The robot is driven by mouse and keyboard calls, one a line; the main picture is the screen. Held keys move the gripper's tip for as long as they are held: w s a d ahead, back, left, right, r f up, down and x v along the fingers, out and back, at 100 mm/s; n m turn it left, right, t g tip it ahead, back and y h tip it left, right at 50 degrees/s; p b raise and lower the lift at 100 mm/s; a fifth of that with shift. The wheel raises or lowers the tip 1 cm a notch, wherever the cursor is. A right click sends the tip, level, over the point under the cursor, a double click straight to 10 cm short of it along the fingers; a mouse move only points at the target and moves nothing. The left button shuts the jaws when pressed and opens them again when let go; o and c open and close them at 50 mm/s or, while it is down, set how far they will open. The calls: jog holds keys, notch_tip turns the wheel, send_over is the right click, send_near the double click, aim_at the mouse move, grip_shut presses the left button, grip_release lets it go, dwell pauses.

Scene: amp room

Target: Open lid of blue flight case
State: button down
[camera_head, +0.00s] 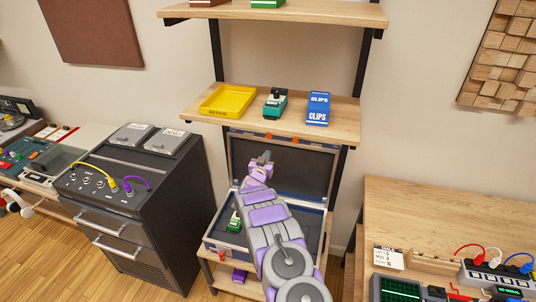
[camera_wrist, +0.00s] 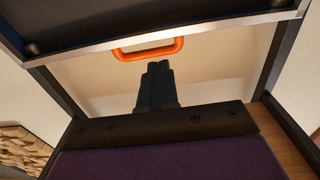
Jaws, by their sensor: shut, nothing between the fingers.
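The blue flight case (camera_head: 218,243) sits on a low shelf with its lid (camera_head: 308,176) raised, standing upright at the back. The lid's dark inside faces me, and orange parts show at its top edge. A green item (camera_head: 234,222) lies inside the case; my arm hides much of the interior. My gripper (camera_head: 264,159) is in front of the lid's upper left part, with its fingers closed and empty. In the wrist view, the closed fingers (camera_wrist: 158,68) point toward an orange handle (camera_wrist: 150,48) on a metal-edged panel. I cannot tell whether they touch it.
A wooden shelf (camera_head: 190,108) just above the lid holds a yellow tray (camera_head: 229,101), a green device (camera_head: 275,103) and a blue clips box (camera_head: 318,108). A dark drawer cabinet (camera_head: 135,215) stands left. A wooden desk (camera_head: 430,205) with electronics stands right.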

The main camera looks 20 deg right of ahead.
jog(key=shift+w+a+r+p+v, duration=0.45)
jog(key=shift+a+r+p+v, duration=0.3)
jog(key=shift+v, duration=4.3)
jog(key=s+a+r+n+g+y, duration=0.3)
jog(key=a+r+y, duration=0.5)
jog(key=a+r, duration=0.15)
jog(key=s+a+r+n+g+y, duration=0.25)
jog(key=s+r, duration=0.25)
jog(key=s, duration=0.5)
jog(key=s+d+r+g, duration=0.1)
jog(key=s+g, duration=0.2)
jog(key=s, duration=1.3)
jog(key=s+d+r+n+g, duration=0.1)
jog(key=s+g, duration=0.3)
jog(key=s, duration=1.3)
jog(key=s+d+r+g, duration=0.1)
jog(key=s+r+g, duration=0.2)
jog(key=s, duration=1.3)
jog(key=shift+s+d+r+g, duration=0.2)
jog(key=shift+d+g, duration=0.1)
jog(key=shift+g, duration=0.35)
